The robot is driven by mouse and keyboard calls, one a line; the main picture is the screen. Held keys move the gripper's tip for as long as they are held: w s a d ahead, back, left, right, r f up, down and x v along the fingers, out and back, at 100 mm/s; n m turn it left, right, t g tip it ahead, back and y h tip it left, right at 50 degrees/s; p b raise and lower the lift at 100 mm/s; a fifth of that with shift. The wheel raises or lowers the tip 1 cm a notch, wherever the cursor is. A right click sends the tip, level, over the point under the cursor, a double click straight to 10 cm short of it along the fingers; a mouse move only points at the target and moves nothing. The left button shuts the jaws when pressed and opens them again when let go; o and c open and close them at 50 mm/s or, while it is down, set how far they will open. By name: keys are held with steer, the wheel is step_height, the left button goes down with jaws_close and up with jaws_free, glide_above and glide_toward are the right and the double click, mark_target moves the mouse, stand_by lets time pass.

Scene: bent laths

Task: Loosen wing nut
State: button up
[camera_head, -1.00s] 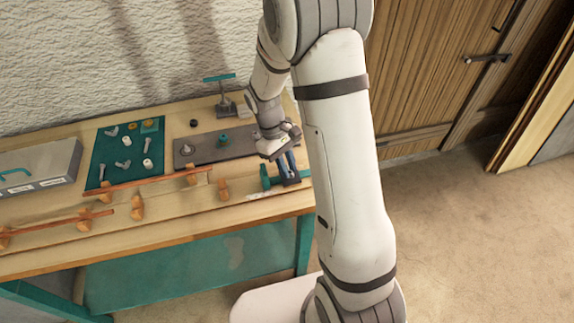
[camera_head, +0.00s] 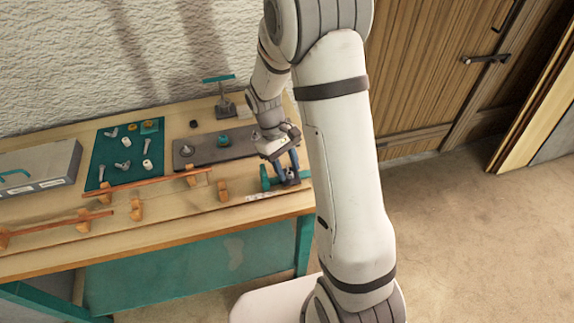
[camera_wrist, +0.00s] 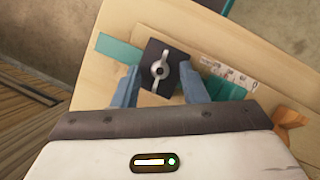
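The wing nut (camera_wrist: 160,70) is a pale metal piece with two wings, on a dark square block (camera_wrist: 152,58) with teal parts beside it. In the wrist view its wings run roughly up and down the picture. My gripper (camera_wrist: 159,78) is open, with one blue finger on each side of the block and nut and visible gaps to the nut. In the head view my gripper (camera_head: 285,163) is over the dark and teal fixture (camera_head: 289,180) at the bench's right end. The nut is too small there to make out clearly.
A printed scale strip (camera_wrist: 228,73) lies beside the block. Orange laths (camera_head: 150,184) on wooden pegs run along the bench front. A green mat (camera_head: 108,165) with small hardware, a dark plate (camera_head: 205,150) and a grey case (camera_head: 40,168) lie further left.

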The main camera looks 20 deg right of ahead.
steer(key=v, duration=0.7)
steer(key=shift+w+r+b, duration=0.15)
steer(key=shift+r+b, duration=0.2)
steer(key=shift+b, duration=0.05)
steer(key=s+d+r+m+t+y, duration=0.1)
steer(key=s+r+m+t, duration=0.2)
steer(key=s+r, duration=0.2)
steer(key=s+r+m+t+y, duration=0.1)
steer(key=s+r, duration=0.5)
steer(key=s, duration=0.6)
steer(key=m+t, duration=0.1)
steer(key=t, duration=0.1)
steer(key=shift+s+d+r+m+t, duration=0.25)
steer(key=shift+s+d+m+t, duration=0.1)
steer(key=shift+d+m+t, duration=0.05)
